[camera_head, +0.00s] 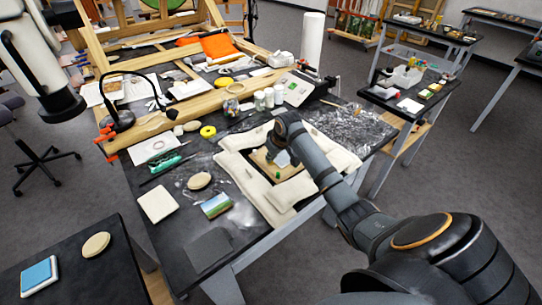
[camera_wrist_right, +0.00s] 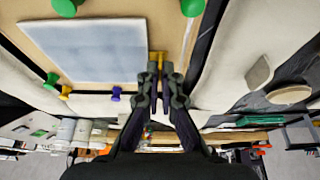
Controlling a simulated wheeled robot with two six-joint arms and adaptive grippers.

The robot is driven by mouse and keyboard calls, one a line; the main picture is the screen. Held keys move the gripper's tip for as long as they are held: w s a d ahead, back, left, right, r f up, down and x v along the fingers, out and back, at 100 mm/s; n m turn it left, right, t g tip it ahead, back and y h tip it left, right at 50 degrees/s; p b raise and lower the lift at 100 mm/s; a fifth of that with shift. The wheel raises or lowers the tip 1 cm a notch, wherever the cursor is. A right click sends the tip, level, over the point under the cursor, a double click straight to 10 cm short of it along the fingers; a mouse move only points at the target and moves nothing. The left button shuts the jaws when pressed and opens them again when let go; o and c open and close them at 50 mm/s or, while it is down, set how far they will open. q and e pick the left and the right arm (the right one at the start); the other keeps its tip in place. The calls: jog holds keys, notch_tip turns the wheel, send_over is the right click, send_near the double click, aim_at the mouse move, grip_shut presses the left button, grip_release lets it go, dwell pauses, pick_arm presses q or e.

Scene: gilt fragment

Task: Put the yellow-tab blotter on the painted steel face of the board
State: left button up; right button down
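My right gripper (camera_head: 277,152) reaches over the tan framed board (camera_head: 258,160), which lies among pale padded cushions. In the right wrist view my right gripper (camera_wrist_right: 160,72) has its fingers close together on a small yellow tab (camera_wrist_right: 156,58). The tab is at the right edge of a flat blue-grey panel (camera_wrist_right: 95,48), which looks like the blotter. The panel is over the tan board (camera_wrist_right: 175,28); I cannot tell whether they touch. It shows partly beside the gripper in the head view (camera_head: 282,159). My left gripper is out of view.
Cushions (camera_head: 240,178) border the board closely. Green pegs (camera_wrist_right: 192,6) and a purple peg (camera_wrist_right: 116,93) stand near the panel.

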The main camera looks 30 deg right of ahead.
jog(key=c, duration=1.4)
grip_release()
jog(key=shift+c, duration=0.2)
jog(key=v, duration=1.2)
